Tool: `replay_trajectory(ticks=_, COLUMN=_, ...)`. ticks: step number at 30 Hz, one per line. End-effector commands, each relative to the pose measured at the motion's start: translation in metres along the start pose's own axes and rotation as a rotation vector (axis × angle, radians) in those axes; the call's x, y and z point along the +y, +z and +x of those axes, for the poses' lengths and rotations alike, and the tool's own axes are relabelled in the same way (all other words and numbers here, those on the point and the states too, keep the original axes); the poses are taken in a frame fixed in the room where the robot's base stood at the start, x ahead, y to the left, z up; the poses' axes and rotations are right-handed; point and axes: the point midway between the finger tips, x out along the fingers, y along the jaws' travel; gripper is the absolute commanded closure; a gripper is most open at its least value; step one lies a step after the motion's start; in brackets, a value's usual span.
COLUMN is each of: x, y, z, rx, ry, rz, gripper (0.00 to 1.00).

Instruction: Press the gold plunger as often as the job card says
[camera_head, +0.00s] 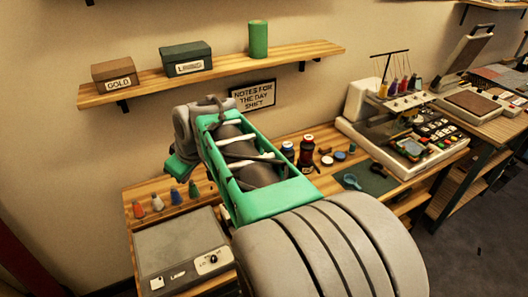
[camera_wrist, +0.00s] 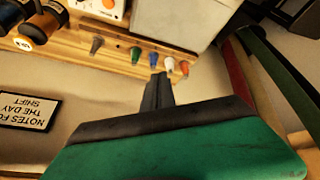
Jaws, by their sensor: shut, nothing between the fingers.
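I cannot pick out a gold plunger for certain in either view. A row of small cone-shaped pieces stands along the back of the wooden bench: an orange one (camera_head: 138,209), a white one (camera_head: 157,202), a blue one (camera_head: 175,196) and a green one (camera_head: 193,189). The wrist view also shows a grey-brown one (camera_wrist: 97,45). My gripper (camera_wrist: 158,78) is shut and empty, its tips appearing just below the blue and white cones in the wrist view; no contact can be confirmed. In the head view my fingers are hidden. A framed sign (camera_head: 252,95) reads "NOTES FOR THE DAY SHIFT"; no press count is readable.
A grey machine (camera_head: 180,250) with a dial fills the bench's front left. A wall shelf (camera_head: 220,68) holds a box labelled GOLD (camera_head: 115,74), a green box (camera_head: 186,59) and a green cylinder (camera_head: 258,39). Spools (camera_head: 306,150) and an embroidery machine (camera_head: 385,125) stand to the right.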

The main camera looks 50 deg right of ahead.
Motion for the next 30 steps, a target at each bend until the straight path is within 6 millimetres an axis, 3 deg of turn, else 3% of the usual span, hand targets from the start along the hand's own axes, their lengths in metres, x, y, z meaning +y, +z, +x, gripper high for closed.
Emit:
replay_trajectory(ticks=1, x=0.037, y=-0.006, z=0.006, rx=0.018, ry=0.010, rz=-0.026, gripper=1.00)
replay_trajectory(ticks=4, x=0.106, y=-0.014, z=0.016, rx=0.073, ry=0.035, rz=-0.121, gripper=1.00)
replay_trajectory(ticks=9, x=0.222, y=0.007, z=0.026, rx=0.157, ry=0.106, rz=-0.268, gripper=1.00)
replay_trajectory(ticks=12, x=0.276, y=0.031, z=0.027, rx=0.195, ry=0.156, rz=-0.342, gripper=1.00)
replay_trajectory(ticks=15, x=0.311, y=0.052, z=0.026, rx=0.220, ry=0.197, rz=-0.397, gripper=1.00)
replay_trajectory(ticks=20, x=0.332, y=0.067, z=0.024, rx=0.235, ry=0.225, rz=-0.438, gripper=1.00)
replay_trajectory(ticks=30, x=0.332, y=0.067, z=0.025, rx=0.235, ry=0.226, rz=-0.439, gripper=1.00)
